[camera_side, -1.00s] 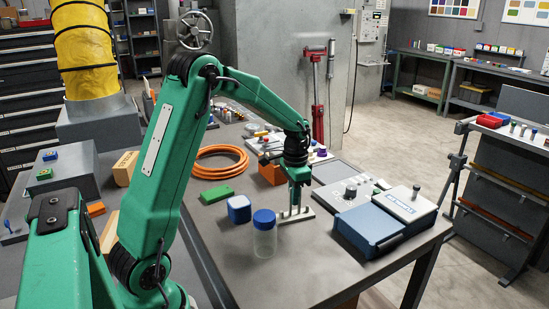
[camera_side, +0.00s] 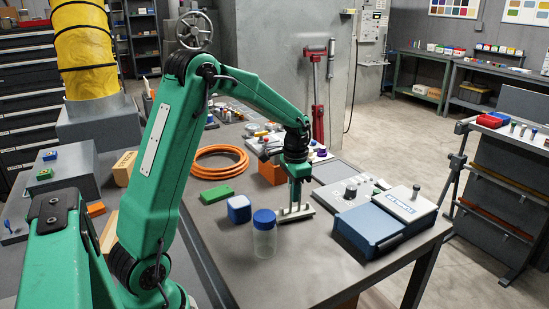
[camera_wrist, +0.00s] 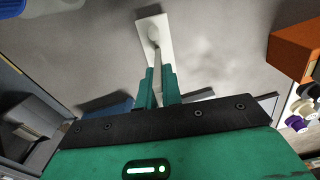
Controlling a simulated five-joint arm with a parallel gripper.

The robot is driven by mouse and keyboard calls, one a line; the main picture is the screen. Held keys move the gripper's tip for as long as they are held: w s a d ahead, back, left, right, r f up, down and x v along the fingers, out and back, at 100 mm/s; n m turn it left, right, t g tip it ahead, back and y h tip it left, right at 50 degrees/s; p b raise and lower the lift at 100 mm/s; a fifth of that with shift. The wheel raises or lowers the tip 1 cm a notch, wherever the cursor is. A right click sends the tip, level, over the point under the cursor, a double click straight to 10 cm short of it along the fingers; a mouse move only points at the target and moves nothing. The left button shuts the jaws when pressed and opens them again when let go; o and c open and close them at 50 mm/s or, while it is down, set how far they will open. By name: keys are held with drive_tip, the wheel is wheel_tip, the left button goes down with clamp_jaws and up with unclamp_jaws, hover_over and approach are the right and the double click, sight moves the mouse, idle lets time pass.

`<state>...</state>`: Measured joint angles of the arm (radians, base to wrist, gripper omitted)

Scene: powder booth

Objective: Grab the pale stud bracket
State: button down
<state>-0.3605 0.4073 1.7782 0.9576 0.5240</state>
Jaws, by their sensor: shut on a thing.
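The pale stud bracket (camera_side: 304,212) is at the table's middle in the side view, a flat light base with an upright stud. My gripper (camera_side: 294,201) is directly over it, pointing down. In the wrist view the bracket's pale plate (camera_wrist: 151,33) extends beyond the fingers, and its stud runs back between them. My gripper (camera_wrist: 157,78) is shut on the stud. Whether the base touches the table or hangs just above it, I cannot tell.
A clear jar with a blue lid (camera_side: 264,236) and a blue-and-white block (camera_side: 239,209) stand close left of the bracket. A blue case (camera_side: 371,229) lies to the right. An orange block (camera_side: 272,171) and an orange hose coil (camera_side: 219,161) are behind.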

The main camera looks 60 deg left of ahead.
drive_tip(key=s+d+r, duration=0.2)
drive_tip(key=d+r, duration=0.8)
drive_tip(key=d, duration=0.1)
drive_tip(key=shift+d, duration=0.25)
idle(0.4)
